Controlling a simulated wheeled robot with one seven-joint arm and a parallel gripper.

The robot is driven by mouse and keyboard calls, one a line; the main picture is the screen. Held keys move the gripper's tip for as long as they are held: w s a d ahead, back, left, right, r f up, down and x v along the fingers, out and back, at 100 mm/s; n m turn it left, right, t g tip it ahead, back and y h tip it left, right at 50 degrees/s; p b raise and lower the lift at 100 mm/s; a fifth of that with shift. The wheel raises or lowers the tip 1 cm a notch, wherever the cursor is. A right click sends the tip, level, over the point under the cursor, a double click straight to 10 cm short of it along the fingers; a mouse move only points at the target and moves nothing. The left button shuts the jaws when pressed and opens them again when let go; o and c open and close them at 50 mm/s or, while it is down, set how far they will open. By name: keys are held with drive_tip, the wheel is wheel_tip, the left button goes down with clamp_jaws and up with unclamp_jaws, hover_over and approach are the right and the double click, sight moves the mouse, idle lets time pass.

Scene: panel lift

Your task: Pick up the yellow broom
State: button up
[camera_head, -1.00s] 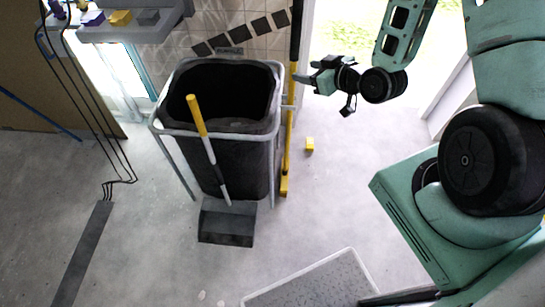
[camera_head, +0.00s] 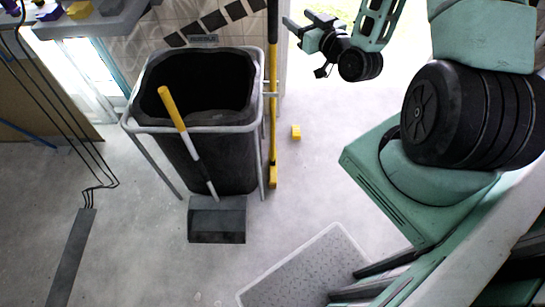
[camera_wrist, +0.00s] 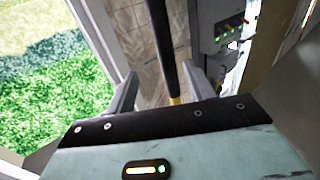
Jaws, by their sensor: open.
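The yellow broom (camera_head: 273,110) stands upright, close along the right side of the black bin. Its shaft is black at the top and yellow below, with a yellow head on the floor. My gripper (camera_head: 287,28) is open, just right of the black upper shaft in the head view, with a small gap in the picture. In the wrist view the broom shaft (camera_wrist: 163,45) shows between the two fingers of my gripper (camera_wrist: 162,92). I cannot tell whether it lies between the fingertips or beyond them. The jaws hold nothing visible.
The black bin (camera_head: 225,165) in a grey frame stands left of the broom. A dustpan (camera_head: 217,220) with a yellow, white and black handle leans in front of it. A grey shelf (camera_head: 85,24) is at upper left.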

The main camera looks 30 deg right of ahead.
sight(276, 4)
drive_tip(key=shift+w+a+b, duration=0.2)
drive_tip(key=shift+w+b, duration=0.35)
drive_tip(key=shift+w, duration=2.4)
drive_tip(key=shift+w+a+b, duration=0.2)
drive_tip(key=shift+w+b, duration=0.35)
drive_tip(key=shift+w, duration=2.4)
clamp_jaws()
drive_tip(key=shift+r, duration=0.15)
